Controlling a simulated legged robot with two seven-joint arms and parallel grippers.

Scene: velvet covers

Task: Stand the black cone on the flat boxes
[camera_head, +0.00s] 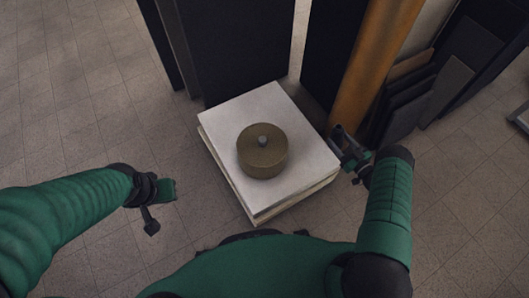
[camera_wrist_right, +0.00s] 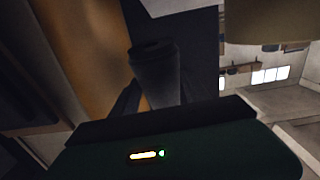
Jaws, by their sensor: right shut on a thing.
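The flat boxes (camera_head: 222,128) form a low, pale, square stack on the floor in the middle of the head view. My right gripper (camera_head: 345,146) is at the right edge of the stack. In the right wrist view it is shut on the black cone (camera_wrist_right: 156,72), a dark, slightly tapering piece with a round end. In the head view the cone is too dark and small to make out clearly. My left gripper (camera_head: 160,207) hangs over the bare floor left of the stack, with nothing visible in it; its jaw gap is unclear.
A brown round drum with a grey knob (camera_head: 262,158) sits mid-stack, leaving bare top around it. Tall dark panels (camera_head: 235,50) stand behind. An orange-brown roll (camera_head: 370,70) and leaning dark boards (camera_head: 420,95) are close by my right gripper. Left floor is clear.

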